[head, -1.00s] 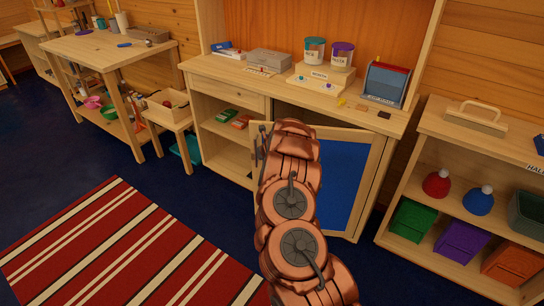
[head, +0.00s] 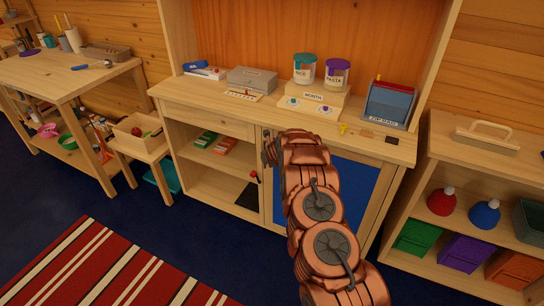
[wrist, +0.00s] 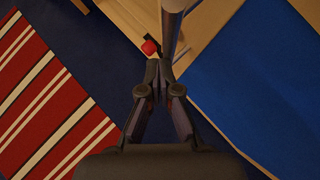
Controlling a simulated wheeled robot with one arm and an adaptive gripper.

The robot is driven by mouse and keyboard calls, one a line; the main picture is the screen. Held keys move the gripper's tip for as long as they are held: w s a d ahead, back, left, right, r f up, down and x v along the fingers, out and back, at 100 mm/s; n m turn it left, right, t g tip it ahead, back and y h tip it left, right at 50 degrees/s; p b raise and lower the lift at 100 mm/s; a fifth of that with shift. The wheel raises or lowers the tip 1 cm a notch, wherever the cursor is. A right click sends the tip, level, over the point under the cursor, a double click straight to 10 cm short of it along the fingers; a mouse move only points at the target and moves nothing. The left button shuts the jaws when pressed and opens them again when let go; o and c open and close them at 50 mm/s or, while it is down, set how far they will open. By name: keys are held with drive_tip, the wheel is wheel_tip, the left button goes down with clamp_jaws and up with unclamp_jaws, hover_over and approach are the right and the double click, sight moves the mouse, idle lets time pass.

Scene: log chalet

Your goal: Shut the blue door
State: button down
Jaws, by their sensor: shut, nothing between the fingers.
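The blue door (head: 362,188) has a blue panel in a light wood frame and fills the right half of the wooden cabinet. In the head view it looks flush, or nearly flush, with the cabinet front. My arm hides part of its left side, so a small gap cannot be ruled out. My gripper (head: 268,150) is shut and empty at the door's upper left edge. In the wrist view, my gripper (wrist: 160,68) has its fingertips together beside a grey upright bar (wrist: 172,25), perhaps the handle. The blue panel (wrist: 265,75) lies to the right. I cannot tell whether they touch.
Open shelves (head: 210,190) left of the door hold green and orange items. A small red-tipped thing (head: 255,177) is near the door's left edge. Jars stand on the cabinet top (head: 230,110). A low shelf unit (head: 415,170) stands right. Blue floor and a striped rug (head: 110,270) lie in front.

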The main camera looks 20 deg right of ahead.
drive_tip(key=shift+w+d+r, duration=0.25)
drive_tip(key=shift+w+d, duration=0.15)
drive_tip(key=shift+d, duration=0.1)
drive_tip(key=shift+w+d+r, duration=0.25)
drive_tip(key=shift+w+d, duration=0.15)
drive_tip(key=shift+d, duration=0.05)
drive_tip(key=s+a+r+b, duration=0.2)
drive_tip(key=s+r+b, duration=0.4)
drive_tip(key=s, duration=0.5)
drive_tip(key=shift+s+a+b, duration=0.25)
drive_tip(key=shift+a+b, duration=0.15)
drive_tip(key=shift+b, duration=0.9)
